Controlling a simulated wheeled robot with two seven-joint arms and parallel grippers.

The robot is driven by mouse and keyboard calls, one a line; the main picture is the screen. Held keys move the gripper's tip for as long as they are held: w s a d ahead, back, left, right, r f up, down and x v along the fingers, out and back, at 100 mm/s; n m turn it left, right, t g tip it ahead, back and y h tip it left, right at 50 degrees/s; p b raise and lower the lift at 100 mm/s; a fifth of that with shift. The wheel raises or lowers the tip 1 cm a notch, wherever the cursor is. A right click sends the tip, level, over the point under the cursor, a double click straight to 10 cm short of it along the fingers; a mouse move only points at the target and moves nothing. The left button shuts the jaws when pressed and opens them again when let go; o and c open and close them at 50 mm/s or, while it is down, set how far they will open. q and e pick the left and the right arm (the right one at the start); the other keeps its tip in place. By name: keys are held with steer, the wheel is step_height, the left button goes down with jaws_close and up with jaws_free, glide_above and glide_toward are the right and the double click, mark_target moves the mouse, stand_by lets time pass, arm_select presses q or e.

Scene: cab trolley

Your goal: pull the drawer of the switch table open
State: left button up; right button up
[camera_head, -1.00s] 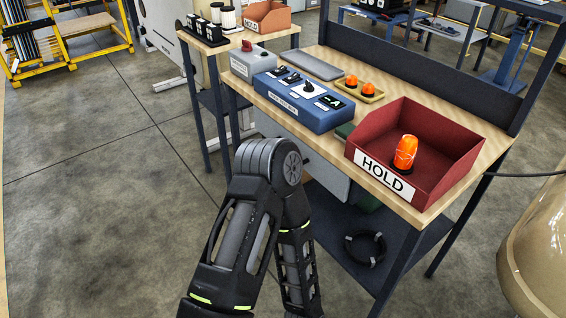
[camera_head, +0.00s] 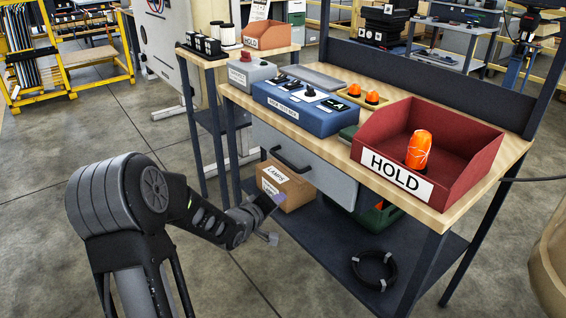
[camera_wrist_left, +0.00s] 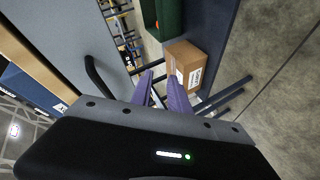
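The switch table (camera_head: 440,217) has a wooden top. Its grey drawer (camera_head: 325,178) hangs under the top, its front appearing flush with the table's side. The drawer's black bar handle (camera_head: 291,160) is on the front; it also shows in the left wrist view (camera_wrist_left: 97,76), left of the fingers. My left gripper (camera_head: 274,217) is in front of the drawer, lower than the handle and apart from it. Its purple fingers (camera_wrist_left: 162,90) are spread with a gap and nothing between them. My right gripper is not in view.
A cardboard box (camera_head: 286,185) and a black cable coil (camera_head: 374,269) are on the lower shelf (camera_head: 325,235). On the top are a blue switch box (camera_head: 305,107) and a red HOLD bin (camera_head: 440,150). The floor in front is clear.

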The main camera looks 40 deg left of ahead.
mark_target(283, 159)
arm_select(q)
step_height(283, 159, up, 9)
steer(key=a+n+t, duration=0.2)
steer(key=a+n, duration=0.1)
steer(key=n, duration=0.1)
steer(key=shift+w+r+n+t+h, duration=0.2)
steer(key=shift+w+n+t+h, duration=0.1)
steer(key=shift+w+n, duration=0.1)
steer(key=w, duration=0.2)
steer(key=w+f+b, duration=0.1)
steer(key=w, duration=0.4)
steer(key=shift+w+a+f, duration=0.25)
steer(key=shift+w+a, duration=0.1)
steer(key=shift+c, duration=0.5)
jaws_close()
